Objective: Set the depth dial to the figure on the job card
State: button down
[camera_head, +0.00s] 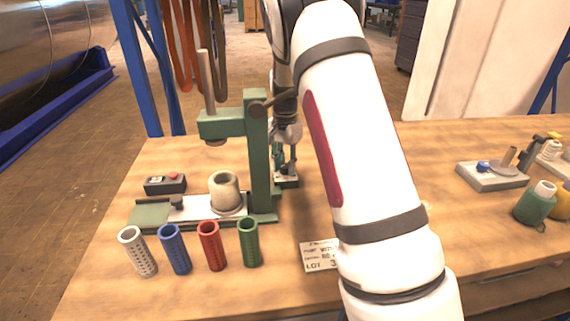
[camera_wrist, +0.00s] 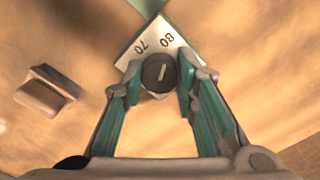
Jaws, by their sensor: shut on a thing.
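The depth dial is a dark round knob (camera_wrist: 158,73) with a white pointer line, in the wrist view. Its white scale plate (camera_wrist: 143,54) shows 70 and 80. The pointer line tilts slightly right and aims near the 80. My gripper (camera_wrist: 158,80) is shut on the knob, a teal-padded finger on each side. In the head view my gripper (camera_head: 285,160) is low behind the green press column, partly hidden. The job card (camera_head: 318,257) lies at the front of the table. Its print is blurred and its right side is behind my arm; one figure looks like 80.
The green press (camera_head: 260,150) stands left of my gripper, holding a cream cup (camera_head: 225,190). White, blue, red and green sleeves (camera_head: 174,249) stand in front. A black button box (camera_head: 165,185) is at left. A grey block (camera_head: 492,177) and bottles (camera_head: 535,203) are at right.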

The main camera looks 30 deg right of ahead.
aim_at(286, 165)
jog(key=c, duration=1.3)
grip_release()
notch_tip(286, 165, up, 12)
